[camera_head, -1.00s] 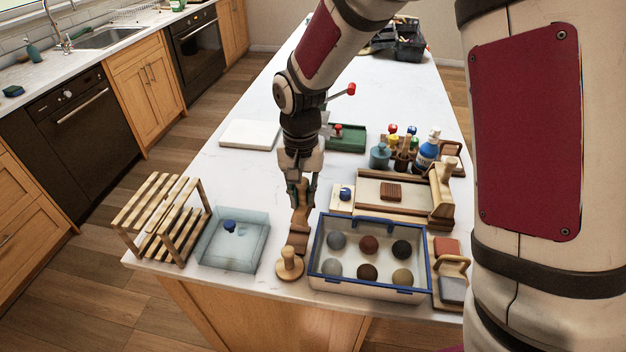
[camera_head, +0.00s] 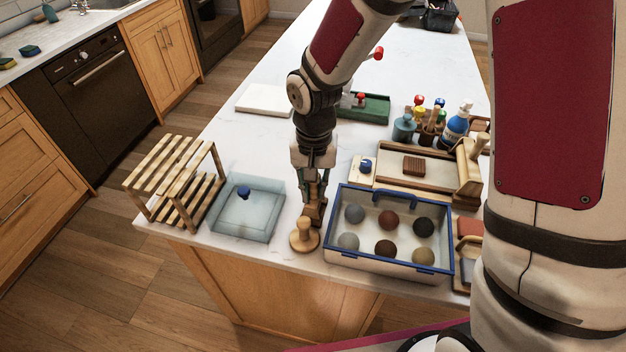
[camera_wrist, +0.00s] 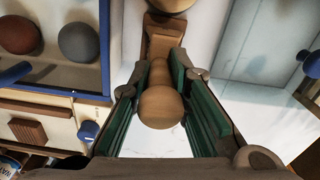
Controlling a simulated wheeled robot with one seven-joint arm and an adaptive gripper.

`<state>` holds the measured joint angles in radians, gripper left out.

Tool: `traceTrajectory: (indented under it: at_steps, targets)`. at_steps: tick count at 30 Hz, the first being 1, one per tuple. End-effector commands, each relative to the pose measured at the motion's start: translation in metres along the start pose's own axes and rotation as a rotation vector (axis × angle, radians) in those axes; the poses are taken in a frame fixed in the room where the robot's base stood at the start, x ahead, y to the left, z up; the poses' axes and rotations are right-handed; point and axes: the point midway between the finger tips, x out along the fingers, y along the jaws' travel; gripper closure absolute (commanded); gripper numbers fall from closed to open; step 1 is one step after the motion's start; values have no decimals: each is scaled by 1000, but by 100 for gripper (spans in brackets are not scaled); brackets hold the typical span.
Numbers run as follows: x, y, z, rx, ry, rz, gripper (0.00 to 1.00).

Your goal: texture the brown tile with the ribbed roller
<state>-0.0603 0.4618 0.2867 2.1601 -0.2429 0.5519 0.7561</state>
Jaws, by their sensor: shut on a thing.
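My gripper (camera_head: 314,190) points down at the near edge of the counter, between the glassy blue box and the blue-rimmed tray. In the wrist view its green-padded fingers (camera_wrist: 161,75) are shut on a wooden tool with a round-ended handle (camera_wrist: 161,107). The tool's brown wooden body (camera_wrist: 163,35) reaches beyond the fingertips. Its far end is hidden, so I cannot see ribs on it. A small brown tile (camera_head: 414,166) with parallel lines lies on a pale board (camera_head: 440,172) to the right; it also shows in the wrist view (camera_wrist: 27,132).
A round wooden stand with a knob (camera_head: 304,235) is close in front of the tool. The blue-rimmed tray (camera_head: 390,262) holds several clay balls. The glassy box (camera_head: 247,212) and slatted rack (camera_head: 178,185) stand left. Bottles (camera_head: 455,127) stand behind the board.

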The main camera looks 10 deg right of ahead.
Motion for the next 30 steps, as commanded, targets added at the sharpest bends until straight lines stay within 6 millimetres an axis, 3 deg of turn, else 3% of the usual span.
traceTrajectory:
  at_steps: [16, 17, 20, 30]
  targets:
    - [2, 0, 0, 0, -1, 0, 100]
    - [2, 0, 0, 0, -1, 0, 81]
    - [2, 0, 0, 0, -1, 0, 60]
    - [0, 0, 0, 0, 1, -1, 60]
